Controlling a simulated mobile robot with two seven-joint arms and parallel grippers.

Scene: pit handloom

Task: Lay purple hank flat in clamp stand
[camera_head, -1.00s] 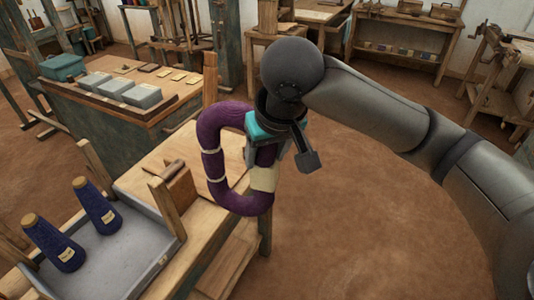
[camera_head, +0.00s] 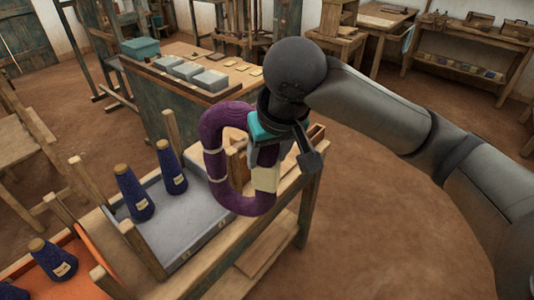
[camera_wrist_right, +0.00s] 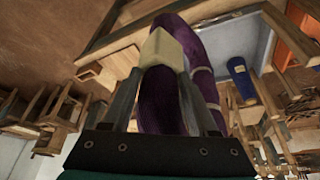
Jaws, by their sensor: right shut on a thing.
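The purple hank (camera_head: 212,135) is a thick closed loop with pale ties and a cream band (camera_head: 265,178). It hangs upright in the air in the head view, in front of the wooden table. My right gripper (camera_head: 264,158) is shut on the right side of the loop, near the band. In the right wrist view the hank (camera_wrist_right: 195,50) runs up between the two fingers (camera_wrist_right: 160,92), with the cream band near their tips. I cannot clearly make out a clamp stand; wooden parts behind the hank are partly hidden. My left gripper is not in view.
A grey tray (camera_head: 198,235) with wooden posts holds blue cones (camera_head: 132,193) left of the hank. An orange tray (camera_head: 78,262) with more cones is at lower left. A bench (camera_head: 200,100) with grey blocks stands behind. Open floor (camera_head: 380,230) lies to the right.

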